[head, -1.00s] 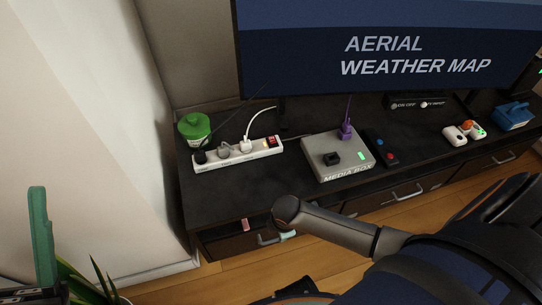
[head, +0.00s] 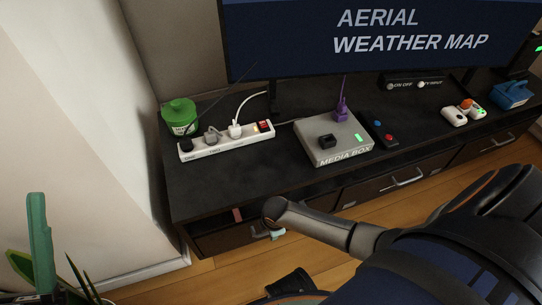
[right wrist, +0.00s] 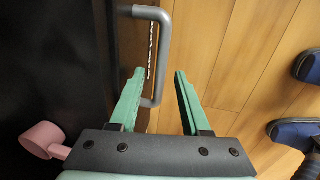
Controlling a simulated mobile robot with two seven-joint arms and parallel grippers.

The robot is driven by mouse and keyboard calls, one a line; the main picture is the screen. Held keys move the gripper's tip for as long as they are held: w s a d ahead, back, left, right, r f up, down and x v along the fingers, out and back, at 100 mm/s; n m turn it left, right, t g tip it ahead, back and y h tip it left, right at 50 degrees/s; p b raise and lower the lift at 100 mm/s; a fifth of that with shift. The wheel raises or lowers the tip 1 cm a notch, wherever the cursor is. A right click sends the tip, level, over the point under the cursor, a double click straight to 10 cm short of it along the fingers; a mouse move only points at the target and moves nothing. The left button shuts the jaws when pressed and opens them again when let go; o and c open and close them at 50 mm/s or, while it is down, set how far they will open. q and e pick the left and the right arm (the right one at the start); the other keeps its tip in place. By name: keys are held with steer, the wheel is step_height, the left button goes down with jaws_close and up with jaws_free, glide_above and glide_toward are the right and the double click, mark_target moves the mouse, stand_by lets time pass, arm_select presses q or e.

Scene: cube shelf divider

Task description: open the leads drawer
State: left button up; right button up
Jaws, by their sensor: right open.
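The cabinet's left front drawer (head: 222,240) looks shut in the head view, and my right arm hides part of it. Its grey bar handle (right wrist: 162,50) shows in the right wrist view, with small white lettering, too blurred to read, on the front behind it. My right gripper (right wrist: 159,73) is open, its green fingers on either side of the handle's near end. I cannot tell whether they touch it. In the head view its fingertip (head: 277,234) is beside that handle. One green finger of my left gripper (head: 40,245) shows at the lower left, away from the cabinet.
On the black cabinet top (head: 220,180) stand a green-lidded tub (head: 180,118), a power strip (head: 228,139) and a media box (head: 334,140). More handled drawers (head: 400,178) lie to the right. A plant (head: 80,280) is at the lower left. Wooden floor lies in front.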

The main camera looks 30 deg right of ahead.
jaws_close()
stand_by(1.4)
